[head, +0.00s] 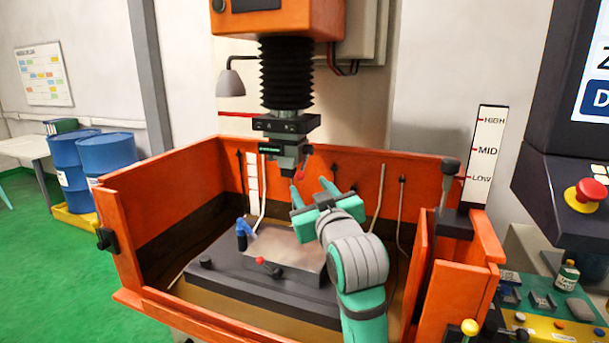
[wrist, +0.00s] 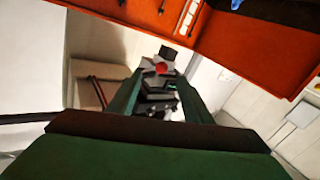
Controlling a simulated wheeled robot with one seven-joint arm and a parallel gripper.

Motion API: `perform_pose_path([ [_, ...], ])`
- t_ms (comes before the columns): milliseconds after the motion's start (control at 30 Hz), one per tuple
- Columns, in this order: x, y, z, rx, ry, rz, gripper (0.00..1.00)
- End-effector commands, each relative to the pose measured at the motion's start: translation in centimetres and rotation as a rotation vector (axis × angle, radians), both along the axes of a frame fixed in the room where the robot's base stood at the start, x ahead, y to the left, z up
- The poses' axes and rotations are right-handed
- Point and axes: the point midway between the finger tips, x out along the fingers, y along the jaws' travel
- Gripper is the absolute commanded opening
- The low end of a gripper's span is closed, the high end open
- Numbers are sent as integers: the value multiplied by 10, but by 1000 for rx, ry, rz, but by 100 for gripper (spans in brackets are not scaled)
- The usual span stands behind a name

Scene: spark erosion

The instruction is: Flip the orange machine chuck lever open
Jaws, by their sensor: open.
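The machine chuck (head: 287,150) hangs under the black bellows of the orange machine, above the tank. Its small lever with a red tip (head: 299,174) sticks out at the chuck's lower right. In the wrist view the red tip (wrist: 161,68) shows end-on against the grey chuck (wrist: 158,92), between my fingers in the picture. My gripper (head: 311,190) is open and empty, just below and right of the lever in the head view. Its two green fingers (wrist: 158,88) point toward the chuck. I cannot tell whether any finger touches the lever.
Orange tank walls (head: 190,165) surround the work table (head: 285,250), which carries a blue nozzle (head: 243,230) and a red-knobbed handle (head: 265,264). A level gauge (head: 486,150) stands at right, beside a control panel with a red stop button (head: 587,193). Blue drums (head: 106,152) stand at left.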

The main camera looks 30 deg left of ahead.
Motion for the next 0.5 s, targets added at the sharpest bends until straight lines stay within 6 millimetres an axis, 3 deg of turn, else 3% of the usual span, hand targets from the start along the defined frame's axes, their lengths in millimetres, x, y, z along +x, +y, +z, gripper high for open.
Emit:
perform_pose_path([
  [500,54,59,0,1,1,-1,46],
])
